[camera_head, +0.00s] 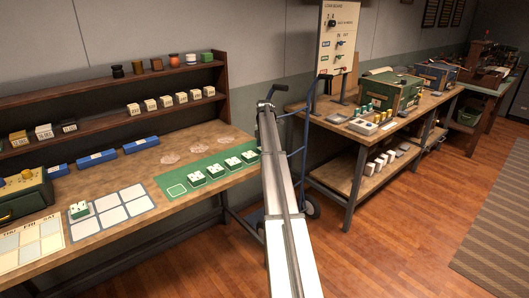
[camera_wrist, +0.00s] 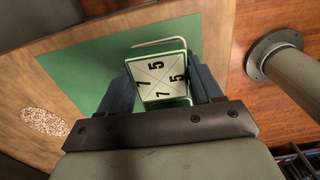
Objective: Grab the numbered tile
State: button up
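In the wrist view, a white numbered tile (camera_wrist: 162,76) with crossed diagonal lines and the digits 7 and 5 lies face up between the two blue fingers of my gripper (camera_wrist: 162,80). The fingertips are close to its left and right sides. I cannot tell whether they touch it. My arm hides the gripper there.
An empty outline (camera_head: 177,190) is at the mat's left end. A white tile (camera_head: 80,208) stands on a gridded sheet (camera_head: 112,210). Blue holders (camera_head: 97,159) and a shelf (camera_head: 110,87) line the back. A speckled patch (camera_wrist: 45,121) lies beside the mat. A pole (camera_wrist: 295,70) stands at right.

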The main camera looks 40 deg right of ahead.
jog(key=c, duration=0.7)
jog(key=shift+o, duration=0.2)
